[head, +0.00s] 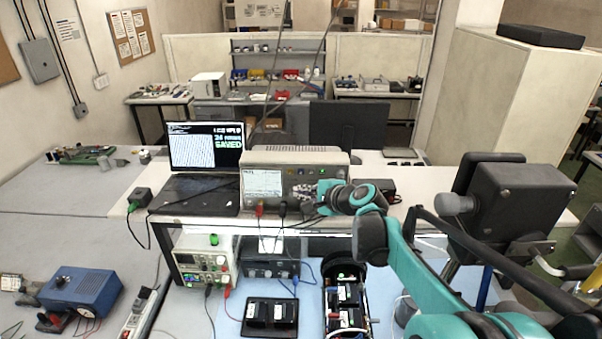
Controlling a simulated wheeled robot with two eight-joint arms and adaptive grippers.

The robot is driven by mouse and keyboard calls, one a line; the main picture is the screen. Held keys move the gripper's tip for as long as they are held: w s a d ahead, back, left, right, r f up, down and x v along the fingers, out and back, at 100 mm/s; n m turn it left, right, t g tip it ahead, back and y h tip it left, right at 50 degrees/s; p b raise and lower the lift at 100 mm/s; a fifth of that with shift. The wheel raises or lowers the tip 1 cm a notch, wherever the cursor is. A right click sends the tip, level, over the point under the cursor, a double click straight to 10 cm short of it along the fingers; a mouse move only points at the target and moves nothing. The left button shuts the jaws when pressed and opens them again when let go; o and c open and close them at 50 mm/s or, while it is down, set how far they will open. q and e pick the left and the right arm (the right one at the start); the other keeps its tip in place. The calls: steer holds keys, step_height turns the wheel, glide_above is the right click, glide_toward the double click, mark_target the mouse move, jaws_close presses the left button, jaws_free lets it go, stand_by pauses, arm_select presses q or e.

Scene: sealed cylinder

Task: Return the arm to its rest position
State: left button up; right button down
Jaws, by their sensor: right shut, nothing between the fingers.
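My right arm (408,265) is teal and dark grey and reaches in from the lower right. Its gripper (303,192) is shut and empty, in front of the knobs and buttons of a bench meter (262,184). I cannot tell whether the fingers touch the panel. The meter has a lit screen and stands on the raised shelf. A black cylinder-like housing (346,268) stands on the blue mat below, with dark parts in front of it. My left gripper is not in view.
A laptop (205,148) showing "SAVED" stands left of the meter. Below are a power supply (206,259), a black twin-block tray (269,317) and loose cables. A blue box (80,291) sits at the left. A dark boxy device (515,205) on a bracket stands right of my arm.

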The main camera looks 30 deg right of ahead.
stand_by(0.3)
steer(key=s+a+f+n+g+b, duration=0.2)
steer(key=s+a+f+n+b, duration=0.4)
steer(key=f+b, duration=0.4)
steer(key=s+a+f+n+g+b, duration=0.1)
steer(key=s+a+f+n+b, duration=0.35)
steer(key=a+f+b, duration=0.55)
steer(key=s+a+f+n+g+h+b, duration=0.1)
steer(key=s+f+n+b, duration=0.3)
steer(key=f, duration=0.8)
steer(key=s+a+f+n+g+b, duration=0.1)
steer(key=s+f+n+b, duration=0.4)
steer(key=s+f+b, duration=0.3)
step_height(320, 180, down, 4)
steer(key=shift+s+a+f+g+h, duration=0.15)
steer(key=shift+s+g+h, duration=0.25)
steer(key=shift+s, duration=0.35)
